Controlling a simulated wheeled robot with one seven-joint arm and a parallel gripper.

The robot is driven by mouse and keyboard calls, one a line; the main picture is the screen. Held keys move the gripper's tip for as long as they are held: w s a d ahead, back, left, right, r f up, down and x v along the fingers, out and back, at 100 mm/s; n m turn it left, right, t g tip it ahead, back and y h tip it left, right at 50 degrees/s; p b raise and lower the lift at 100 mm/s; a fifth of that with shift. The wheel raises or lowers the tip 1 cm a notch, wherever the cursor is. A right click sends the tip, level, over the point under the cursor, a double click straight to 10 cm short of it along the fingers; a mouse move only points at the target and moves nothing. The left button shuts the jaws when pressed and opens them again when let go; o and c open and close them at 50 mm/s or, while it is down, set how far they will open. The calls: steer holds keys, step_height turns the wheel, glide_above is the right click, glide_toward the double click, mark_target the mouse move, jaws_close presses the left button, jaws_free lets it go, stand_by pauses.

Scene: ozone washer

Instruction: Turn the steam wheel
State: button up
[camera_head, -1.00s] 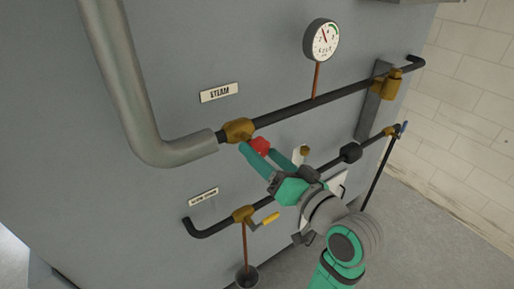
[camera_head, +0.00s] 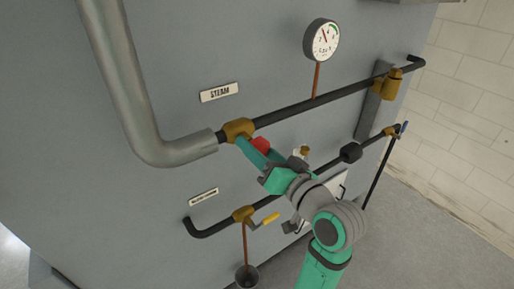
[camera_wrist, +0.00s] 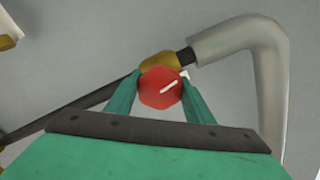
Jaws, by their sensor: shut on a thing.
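The steam wheel (camera_head: 261,145) is a small red knob on the brass valve (camera_head: 239,129) of the upper pipe, below the STEAM label (camera_head: 219,93). My gripper (camera_head: 257,150) reaches it from the lower right, and its teal fingers are shut on the wheel. In the wrist view the red wheel (camera_wrist: 161,88) shows a white mark slanting up to the right. The gripper's fingers (camera_wrist: 161,99) lie on its left and right sides. The brass valve body (camera_wrist: 157,61) shows behind it. The near finger partly hides the wheel in the head view.
A thick grey pipe (camera_head: 126,88) bends into the valve from the left. A gauge (camera_head: 321,40) stands above the upper pipe. A lower pipe with a yellow-handled valve (camera_head: 269,219) runs beneath my arm. A funnel (camera_head: 247,276) sits below it. A blue-handled valve (camera_head: 403,128) is at the right.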

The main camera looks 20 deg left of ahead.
steer(key=n, duration=0.6)
steer(key=shift+n, duration=0.3)
steer(key=n, duration=0.6)
stand_by(0.5)
steer(key=o, duration=1.1)
steer(key=v, duration=1.1)
